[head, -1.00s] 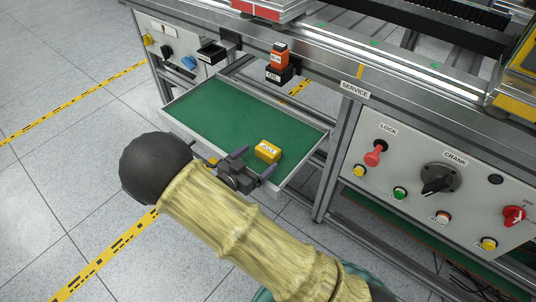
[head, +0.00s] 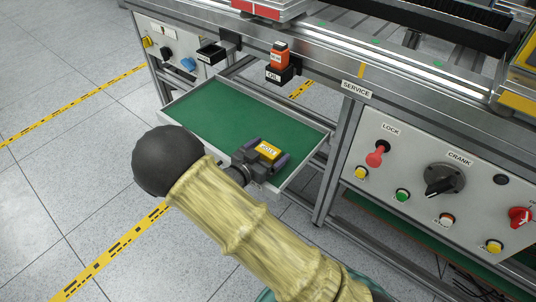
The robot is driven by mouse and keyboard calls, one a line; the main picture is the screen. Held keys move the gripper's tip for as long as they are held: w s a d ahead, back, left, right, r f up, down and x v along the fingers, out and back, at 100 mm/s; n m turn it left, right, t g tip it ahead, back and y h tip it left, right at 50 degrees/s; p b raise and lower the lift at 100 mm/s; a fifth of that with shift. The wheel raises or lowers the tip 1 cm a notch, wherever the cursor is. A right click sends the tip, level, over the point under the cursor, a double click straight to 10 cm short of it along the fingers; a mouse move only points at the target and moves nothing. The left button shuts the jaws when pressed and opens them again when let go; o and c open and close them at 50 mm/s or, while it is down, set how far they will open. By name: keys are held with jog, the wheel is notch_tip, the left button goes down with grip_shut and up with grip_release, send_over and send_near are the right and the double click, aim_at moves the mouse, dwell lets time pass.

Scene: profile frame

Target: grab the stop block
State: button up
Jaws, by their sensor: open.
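The stop block is a small yellow block (head: 269,152) with dark lettering on its top. It lies in the front right part of a green-lined open drawer (head: 205,112). My gripper (head: 266,153) is at the block with its jaws open, one finger on the left side and one on the right. The near part of the block is hidden by the gripper body. I cannot tell whether the fingers touch it.
A small orange bottle (head: 280,55) sits in a black holder labelled OIL on the frame above the drawer. A panel (head: 440,190) with a red lever, crank knob and buttons stands right of the drawer. The drawer's left and middle are empty.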

aim_at(268, 149)
dwell(0.3)
jog(key=c, duration=1.2)
jog(key=shift+o, duration=0.2)
jog(key=shift+r+p, duration=1.85)
jog(key=shift+r, duration=3.15)
